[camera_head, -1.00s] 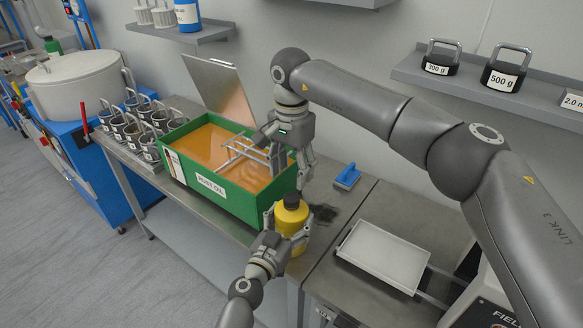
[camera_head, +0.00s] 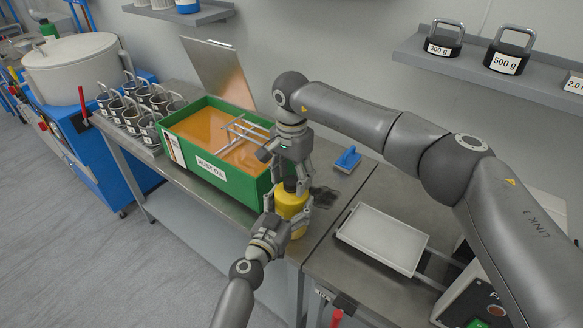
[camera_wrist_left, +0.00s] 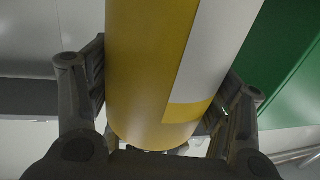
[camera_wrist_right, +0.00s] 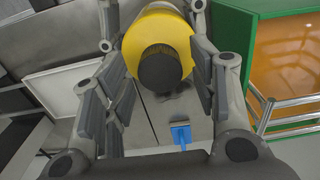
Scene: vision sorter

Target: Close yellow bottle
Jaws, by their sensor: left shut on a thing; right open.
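The yellow bottle (camera_head: 291,203) is at the front edge of the steel table, beside the green box. My left gripper (camera_head: 281,217) is shut around its body; the left wrist view shows the yellow side with a pale label (camera_wrist_left: 205,60) between the fingers. My right gripper (camera_head: 293,178) points down over the bottle's top. In the right wrist view, the dark cap (camera_wrist_right: 160,68) on the yellow bottle top lies between the open fingers of my right gripper (camera_wrist_right: 158,85), with gaps on both sides. I cannot tell how tightly the cap sits.
The green box (camera_head: 222,178) of orange liquid, its lid raised, stands left of the bottle. A white tray (camera_head: 383,238) is at right. Metal cups (camera_head: 133,113) stand far left.

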